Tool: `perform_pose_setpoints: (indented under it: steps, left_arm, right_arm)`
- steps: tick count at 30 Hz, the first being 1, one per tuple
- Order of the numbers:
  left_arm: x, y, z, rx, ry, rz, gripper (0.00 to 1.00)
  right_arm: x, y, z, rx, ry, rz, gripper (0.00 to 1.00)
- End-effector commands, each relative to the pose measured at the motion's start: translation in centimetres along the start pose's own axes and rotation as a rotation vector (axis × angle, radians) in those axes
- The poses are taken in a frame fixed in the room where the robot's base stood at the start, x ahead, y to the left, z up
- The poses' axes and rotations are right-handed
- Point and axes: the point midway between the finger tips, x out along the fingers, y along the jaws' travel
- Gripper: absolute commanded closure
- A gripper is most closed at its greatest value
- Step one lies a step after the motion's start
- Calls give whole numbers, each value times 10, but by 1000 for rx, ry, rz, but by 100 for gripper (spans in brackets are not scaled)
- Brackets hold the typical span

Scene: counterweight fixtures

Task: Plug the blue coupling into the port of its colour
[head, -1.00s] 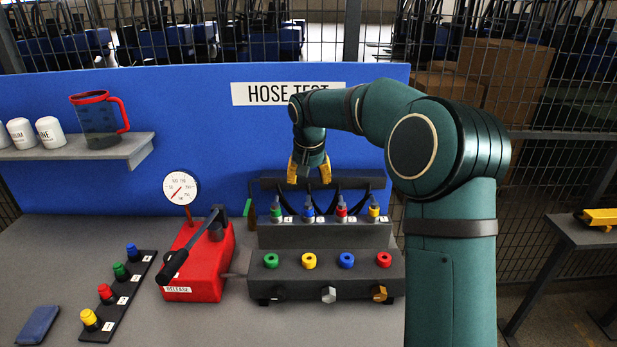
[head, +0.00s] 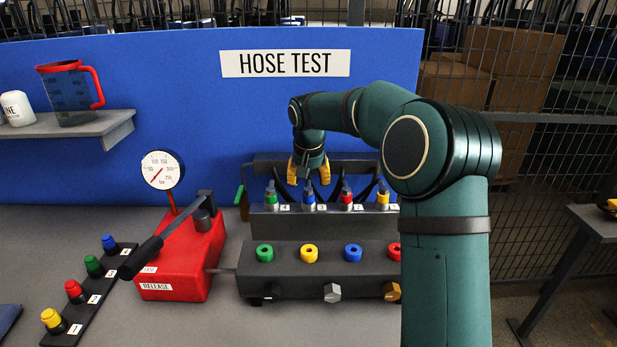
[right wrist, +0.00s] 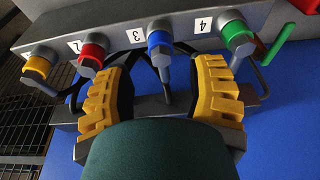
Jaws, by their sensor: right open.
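The blue coupling (head: 308,195) stands in the rear rack between the green and red couplings. In the right wrist view the blue coupling (right wrist: 160,45) lies between the open fingers, beside the label 3. My right gripper (head: 308,170) is open above and behind it in the head view; its yellow fingers (right wrist: 165,95) are apart and hold nothing. The blue port (head: 353,251) is on the front block, between the yellow port (head: 309,251) and the red port (head: 394,252), which my arm partly hides. My left gripper is not in view.
Green (head: 271,197), red (head: 346,199) and yellow (head: 383,197) couplings stand close by in the rack. A red pump (head: 185,262) with a lever and gauge (head: 162,170) stands left. A strip of coloured caps (head: 85,295) lies further left.

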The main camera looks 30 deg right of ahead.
Motion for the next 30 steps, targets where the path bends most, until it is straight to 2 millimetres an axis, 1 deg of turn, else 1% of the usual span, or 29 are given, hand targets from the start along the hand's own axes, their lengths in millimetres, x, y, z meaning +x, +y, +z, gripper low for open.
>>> perform_pose_setpoints:
  steps: [1, 6, 15, 19, 27, 28, 29, 30]
  left_arm:
    - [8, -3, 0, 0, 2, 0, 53]
    - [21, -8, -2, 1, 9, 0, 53]
    - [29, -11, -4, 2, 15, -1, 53]
    - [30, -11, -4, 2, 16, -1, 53]
    - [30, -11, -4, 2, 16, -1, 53]
    - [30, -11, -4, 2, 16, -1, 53]
    - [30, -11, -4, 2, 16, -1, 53]
    - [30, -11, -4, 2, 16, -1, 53]
  right_arm:
    - [11, 0, 1, 0, -1, 0, 45]
    - [32, 0, 2, -1, -3, 1, 45]
    - [64, 0, 1, -1, -1, 0, 45]
    - [69, 0, 0, -1, -1, 0, 45]
    - [69, 0, 0, -1, 0, 0, 45]
    - [69, 0, 0, -1, 0, 0, 49]
    - [69, 0, 0, -1, 0, 0, 60]
    - [69, 0, 0, -1, 0, 0, 74]
